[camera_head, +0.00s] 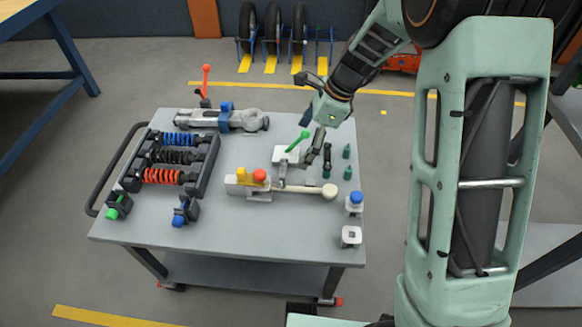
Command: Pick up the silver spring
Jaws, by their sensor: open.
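No spring that is clearly silver shows in this view. A dark rack (207,166) at the left of the grey cart top (255,222) holds a blue spring (180,139), a black spring (174,157) and a red-orange spring (163,176), lying one in front of another. My gripper (317,164) is open and points down over the right half of the cart, well to the right of the rack. It is close to a pale block (286,155) with a green lever (298,141). Whether it touches anything there cannot be told.
A pale fixture with a red knob (259,175) and a round-ended bar (329,191) lies mid-cart. A grey clamp-like tool (240,120) lies at the back. Small green pegs (347,172) and a blue-capped block (355,200) stand at right.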

